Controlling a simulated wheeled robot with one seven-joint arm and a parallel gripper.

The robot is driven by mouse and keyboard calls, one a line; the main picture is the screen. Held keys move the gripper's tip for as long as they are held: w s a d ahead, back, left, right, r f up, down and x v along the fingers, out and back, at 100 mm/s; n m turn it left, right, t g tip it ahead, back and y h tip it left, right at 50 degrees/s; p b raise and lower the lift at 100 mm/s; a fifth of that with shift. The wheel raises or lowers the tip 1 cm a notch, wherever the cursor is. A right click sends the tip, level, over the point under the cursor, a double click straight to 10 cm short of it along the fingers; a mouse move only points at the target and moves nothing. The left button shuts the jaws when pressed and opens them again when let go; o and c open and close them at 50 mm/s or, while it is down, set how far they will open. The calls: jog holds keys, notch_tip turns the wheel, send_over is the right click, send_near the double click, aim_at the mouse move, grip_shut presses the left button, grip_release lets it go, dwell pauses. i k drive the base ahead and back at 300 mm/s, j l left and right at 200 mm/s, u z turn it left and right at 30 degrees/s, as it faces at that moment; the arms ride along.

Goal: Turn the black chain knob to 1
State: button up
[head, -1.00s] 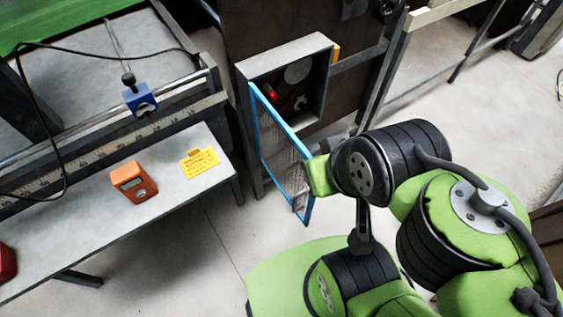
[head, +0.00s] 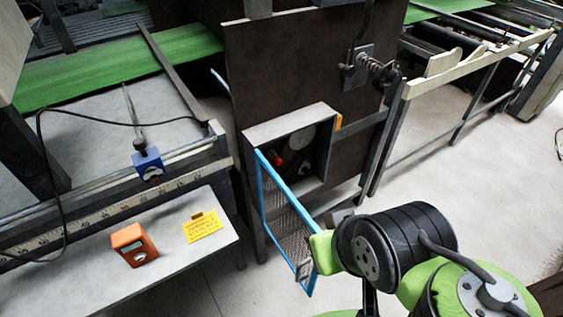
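A grey box (head: 290,118) is fixed low on a dark upright panel, and its front is open. Inside are a round grey disc (head: 301,134), a small red part (head: 278,158) and a small dark knob-like shape with a pale mark (head: 307,168). I cannot tell for sure that this shape is the black chain knob, and its setting and any numbers are too small to read. A blue-framed mesh door (head: 271,194) hangs swung open at the box's left side. My arm's green and black end is just right of the door's lower part. My gripper's fingers cannot be made out.
A grey table at left carries an orange device (head: 134,244) and a yellow note (head: 203,227). A blue block (head: 148,164) sits on the ruled rail behind. A spring mechanism (head: 374,66) projects from the dark panel (head: 250,60) above the box. Open floor lies at right.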

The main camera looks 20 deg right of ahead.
aim_at(305, 170)
jog(key=l+u, duration=0.1)
jog(key=u, duration=0.3)
jog(key=l+u, duration=0.15)
jog(key=u, duration=0.25)
jog(key=l+u, duration=0.15)
jog(key=u, duration=0.25)
jog(key=k+l+u, duration=0.1)
jog(key=l+u, duration=0.2)
jog(key=l, duration=0.15)
